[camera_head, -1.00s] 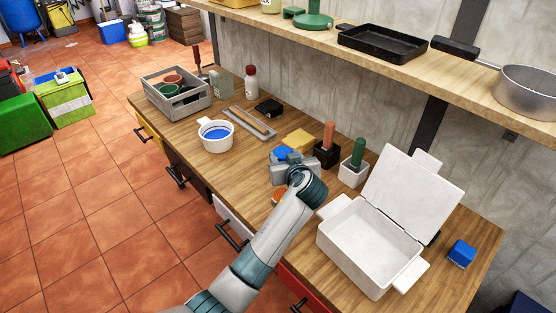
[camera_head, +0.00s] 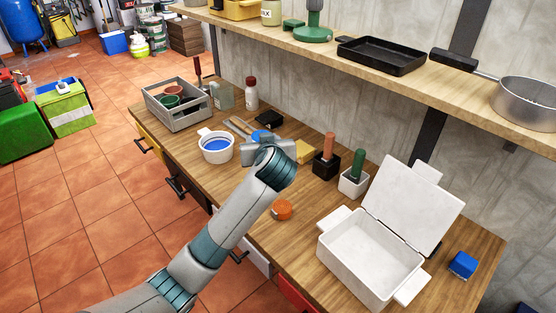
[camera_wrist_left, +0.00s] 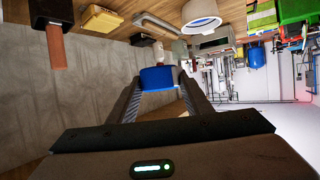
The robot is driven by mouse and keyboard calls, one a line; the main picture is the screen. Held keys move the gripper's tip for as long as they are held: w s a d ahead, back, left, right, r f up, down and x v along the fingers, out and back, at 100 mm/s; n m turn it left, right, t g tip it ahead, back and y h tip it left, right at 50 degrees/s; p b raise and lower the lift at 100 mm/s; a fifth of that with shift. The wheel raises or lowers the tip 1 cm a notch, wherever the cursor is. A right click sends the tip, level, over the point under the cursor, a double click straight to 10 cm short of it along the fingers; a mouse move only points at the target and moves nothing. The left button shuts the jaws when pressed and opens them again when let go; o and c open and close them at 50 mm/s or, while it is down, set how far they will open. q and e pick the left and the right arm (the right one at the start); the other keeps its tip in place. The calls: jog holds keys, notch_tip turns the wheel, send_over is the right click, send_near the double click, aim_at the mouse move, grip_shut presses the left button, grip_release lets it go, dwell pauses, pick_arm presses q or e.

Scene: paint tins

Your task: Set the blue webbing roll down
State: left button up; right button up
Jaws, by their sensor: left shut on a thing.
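The blue webbing roll (camera_head: 262,136) shows at the far side of my left gripper (camera_head: 264,142) in the head view, mostly hidden by the hand. In the left wrist view, the blue roll (camera_wrist_left: 158,79) sits between the two fingertips of my left gripper (camera_wrist_left: 157,88), which is shut on it. The hand is over the workbench (camera_head: 310,224), to the right of a white pot with blue contents (camera_head: 217,154). The height of the roll above the bench is hard to tell. My right gripper is not in view.
A yellow block (camera_head: 304,151), a black holder (camera_head: 325,165) and a white holder (camera_head: 353,182) stand right of the hand. An orange disc (camera_head: 282,209) lies nearer the front edge. An open white box (camera_head: 368,262) and a blue block (camera_head: 463,264) are at right. A grey crate (camera_head: 190,115) is at left.

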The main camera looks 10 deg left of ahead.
pick_arm(q)
jog(key=s+a+r+m+t+h, duration=0.1)
jog(key=s+a+r+m+h, duration=0.2)
jog(key=s+r, duration=0.9)
jog(key=shift+s+a+r+m+h, duration=0.4)
jog(key=shift+a+r+h, duration=0.05)
jog(key=shift+a+h, duration=0.25)
jog(key=shift+d, duration=0.1)
